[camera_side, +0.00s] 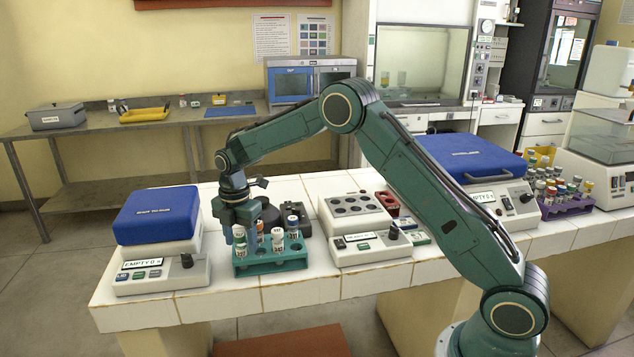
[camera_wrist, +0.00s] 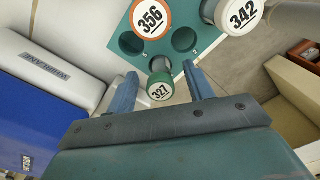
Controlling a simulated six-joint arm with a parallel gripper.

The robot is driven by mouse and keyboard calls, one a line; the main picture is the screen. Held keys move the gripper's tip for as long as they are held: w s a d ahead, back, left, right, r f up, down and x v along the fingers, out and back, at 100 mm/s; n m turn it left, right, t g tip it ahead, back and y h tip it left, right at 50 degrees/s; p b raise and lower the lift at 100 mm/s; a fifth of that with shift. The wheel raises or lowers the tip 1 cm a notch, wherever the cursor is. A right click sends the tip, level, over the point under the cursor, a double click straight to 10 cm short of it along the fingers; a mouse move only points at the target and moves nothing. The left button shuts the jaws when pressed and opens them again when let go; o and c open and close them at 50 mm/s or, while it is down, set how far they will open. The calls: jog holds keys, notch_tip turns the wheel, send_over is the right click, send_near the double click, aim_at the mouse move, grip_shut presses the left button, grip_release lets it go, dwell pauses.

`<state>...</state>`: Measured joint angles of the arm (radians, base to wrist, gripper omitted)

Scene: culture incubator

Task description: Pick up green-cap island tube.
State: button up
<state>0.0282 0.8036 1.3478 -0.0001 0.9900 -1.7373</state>
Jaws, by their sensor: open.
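The green-cap tube (camera_wrist: 161,91), marked 327, stands in the teal rack (camera_wrist: 184,73) in the wrist view, at the rack's near edge. My gripper (camera_wrist: 160,70) is open, with one blue finger on each side of this tube and visible gaps between. In the side view the tube (camera_side: 239,240) stands at the left end of the rack (camera_side: 270,268). My gripper (camera_side: 243,229) points down over that end, and its fingers partly hide the tubes there. Whether "island" is written on the tube cannot be read.
An orange-ringed tube (camera_wrist: 151,17) marked 356 and a white-capped tube (camera_wrist: 238,15) marked 342 share the rack. Empty holes lie near 356. A blue-lidded device (camera_side: 157,215) stands left of the rack, and a block with several wells (camera_side: 354,207) stands right.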

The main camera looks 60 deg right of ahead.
jog(key=shift+f, duration=0.7)
jog(key=c, duration=1.1)
